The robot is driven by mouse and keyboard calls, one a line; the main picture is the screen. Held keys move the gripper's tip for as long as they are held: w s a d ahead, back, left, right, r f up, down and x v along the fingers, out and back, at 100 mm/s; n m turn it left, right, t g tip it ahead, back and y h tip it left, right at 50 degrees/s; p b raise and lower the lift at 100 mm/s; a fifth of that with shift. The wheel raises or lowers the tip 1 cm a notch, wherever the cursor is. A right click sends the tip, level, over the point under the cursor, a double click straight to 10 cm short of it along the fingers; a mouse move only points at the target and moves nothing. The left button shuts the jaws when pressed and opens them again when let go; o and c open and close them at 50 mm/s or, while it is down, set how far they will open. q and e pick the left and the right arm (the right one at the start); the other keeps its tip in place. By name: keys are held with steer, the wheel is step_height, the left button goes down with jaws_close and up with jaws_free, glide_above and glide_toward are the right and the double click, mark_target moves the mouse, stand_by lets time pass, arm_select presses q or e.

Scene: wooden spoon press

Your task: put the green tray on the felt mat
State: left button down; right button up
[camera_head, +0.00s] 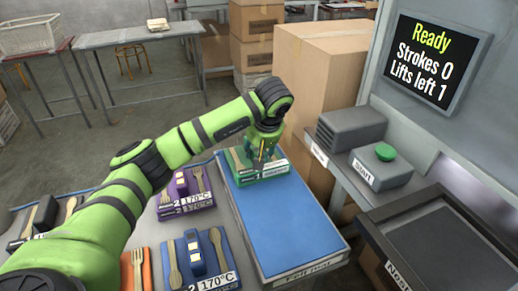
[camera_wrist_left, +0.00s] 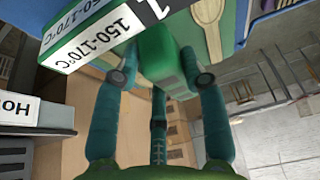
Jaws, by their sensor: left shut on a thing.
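The green tray (camera_head: 273,170) is at the far end of the blue felt mat (camera_head: 283,228), carrying a wooden spoon and a temperature label. I cannot tell whether it touches the mat or hangs just above it. My left gripper (camera_head: 265,150) reaches down onto the tray from above. In the left wrist view, its fingers (camera_wrist_left: 163,80) are on both sides of the tray's green block-shaped handle (camera_wrist_left: 170,62), shut on it. The tray's label (camera_wrist_left: 88,35) reads 150-170°C. My right gripper does not show.
A purple tray (camera_head: 186,208), a blue tray (camera_head: 203,275) and an orange tray (camera_head: 146,272) lie left of the mat. Right of it stand a green start button (camera_head: 385,152), a dark tray-like surface (camera_head: 440,240) and a screen (camera_head: 428,55). Cardboard boxes (camera_head: 318,75) stand behind.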

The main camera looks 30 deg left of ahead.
arm_select(q)
steer(key=c, duration=0.7)
jaws_free()
